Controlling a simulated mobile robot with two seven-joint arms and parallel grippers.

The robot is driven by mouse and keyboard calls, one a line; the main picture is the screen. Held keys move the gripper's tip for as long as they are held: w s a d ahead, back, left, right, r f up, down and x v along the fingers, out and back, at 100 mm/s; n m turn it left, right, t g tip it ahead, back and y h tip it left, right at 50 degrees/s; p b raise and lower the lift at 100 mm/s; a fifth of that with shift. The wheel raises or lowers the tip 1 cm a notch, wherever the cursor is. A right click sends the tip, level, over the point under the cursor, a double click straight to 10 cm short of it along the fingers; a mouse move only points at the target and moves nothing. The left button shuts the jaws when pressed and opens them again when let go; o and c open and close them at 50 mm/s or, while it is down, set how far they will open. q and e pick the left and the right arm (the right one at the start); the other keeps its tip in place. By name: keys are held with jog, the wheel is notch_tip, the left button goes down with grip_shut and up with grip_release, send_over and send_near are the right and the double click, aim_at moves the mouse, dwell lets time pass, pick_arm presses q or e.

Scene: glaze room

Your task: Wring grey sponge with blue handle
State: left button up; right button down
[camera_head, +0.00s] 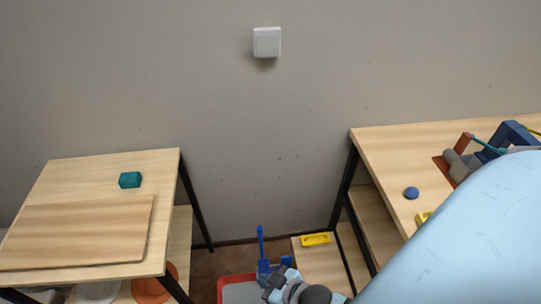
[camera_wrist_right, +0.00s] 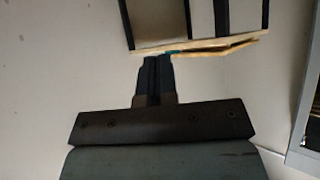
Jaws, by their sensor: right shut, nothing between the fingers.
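A blue upright handle (camera_head: 261,242) rises from a blue base at the bottom middle of the head view. It stands at a red-rimmed tray (camera_head: 222,284) with a grey inside. I cannot make out a sponge under it. My right gripper (camera_head: 272,279) is beside this blue base, partly cut off by the frame, and I cannot tell whether they touch. In the right wrist view my right gripper (camera_wrist_right: 163,62) is shut, its dark fingers together with nothing between them. The handle does not show there. My left gripper is not in view.
A left table (camera_head: 95,165) carries a wooden board (camera_head: 80,235) and a teal block (camera_head: 130,180). A right table (camera_head: 390,150) carries a blue round thing (camera_head: 411,193) and a dark blue frame (camera_head: 515,134). A yellow piece (camera_head: 315,239) lies low between them. My arm hides the right corner.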

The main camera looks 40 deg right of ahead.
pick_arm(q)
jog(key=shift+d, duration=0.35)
pick_arm(e)
jog(key=shift+d, duration=0.4)
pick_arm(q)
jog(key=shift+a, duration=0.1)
pick_arm(e)
jog(key=shift+a, duration=0.1)
